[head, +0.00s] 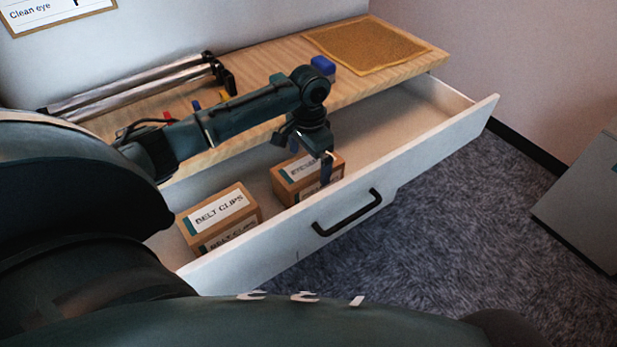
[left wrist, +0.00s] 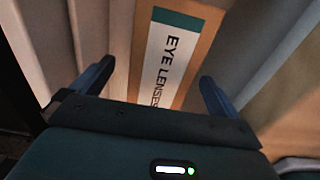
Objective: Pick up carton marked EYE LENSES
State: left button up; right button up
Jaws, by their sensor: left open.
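The carton marked EYE LENSES (left wrist: 177,50) is a brown box with a white label and teal stripe, seen close up in the left wrist view. In the head view this carton (head: 292,186) sits in the open drawer, partly hidden behind my gripper. My left gripper (head: 312,165) is over the carton, pointing down. Its two blue fingers (left wrist: 152,88) are apart, one on each side of the carton in the left wrist view. I cannot tell whether they touch it. My right gripper is not in view.
A carton marked BELT CLIPS (head: 219,217) stands in the drawer's near left end. The drawer front (head: 410,168) has a black handle (head: 347,212). The wooden top (head: 285,62) holds metal rollers (head: 140,84), a blue object (head: 323,66) and a tan mat (head: 368,45). The drawer's right part is empty.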

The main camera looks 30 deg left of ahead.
pick_arm(q)
jog(key=shift+w+a+f, duration=0.1)
jog(key=shift+f, duration=1.45)
jog(key=shift+a+f, duration=0.1)
jog(key=shift+f, duration=1.4)
jog(key=shift+c, duration=0.2)
jog(key=shift+r, duration=0.1)
jog(key=c, duration=1.3)
